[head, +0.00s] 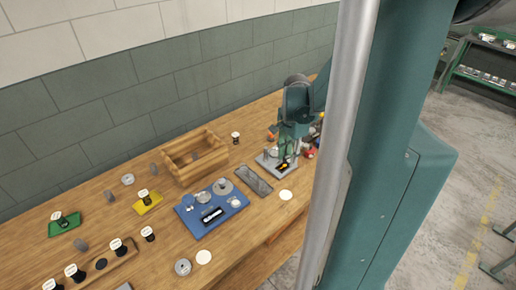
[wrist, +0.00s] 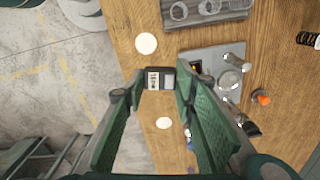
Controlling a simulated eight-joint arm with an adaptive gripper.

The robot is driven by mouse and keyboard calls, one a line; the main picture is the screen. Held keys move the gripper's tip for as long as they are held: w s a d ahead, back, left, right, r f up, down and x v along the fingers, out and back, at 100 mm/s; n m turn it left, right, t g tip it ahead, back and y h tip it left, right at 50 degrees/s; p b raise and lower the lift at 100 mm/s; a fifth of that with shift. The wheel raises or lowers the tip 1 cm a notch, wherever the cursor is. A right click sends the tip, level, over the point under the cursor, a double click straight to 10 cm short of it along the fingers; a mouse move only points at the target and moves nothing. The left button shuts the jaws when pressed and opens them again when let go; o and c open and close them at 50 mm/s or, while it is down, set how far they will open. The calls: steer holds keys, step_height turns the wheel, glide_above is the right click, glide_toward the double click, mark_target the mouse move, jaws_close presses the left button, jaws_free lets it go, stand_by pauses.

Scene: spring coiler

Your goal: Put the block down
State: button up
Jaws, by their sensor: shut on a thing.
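My gripper (wrist: 157,92) is shut on a small dark block (wrist: 159,78) with a white printed label, held between the fingertips in the wrist view. The bench's wood top lies below it; I cannot tell how high the block is above it. In the head view my gripper (head: 285,150) is by the grey plate at the bench's right part, and the block cannot be made out clearly there. In the wrist view the grey plate (wrist: 213,58) with its metal post and round part is just right of the block.
White discs lie on the wood at upper left (wrist: 146,43) and below (wrist: 164,122) the block. A grey tray (head: 254,180), blue board (head: 232,211) and log-walled wooden box (head: 215,166) stand left of my gripper. Small coloured items lie to the right. The bench edge is near.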

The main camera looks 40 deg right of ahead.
steer(key=shift+w+d, duration=0.6)
steer(key=shift+w, duration=0.7)
steer(key=n+p, duration=0.2)
glide_above(258, 147)
steer(key=shift+f, duration=2.45)
steer(key=shift+f, duration=3.1)
steer(key=shift+f, duration=0.1)
steer(key=shift+f, duration=1.8)
steer(key=shift+f, duration=0.2)
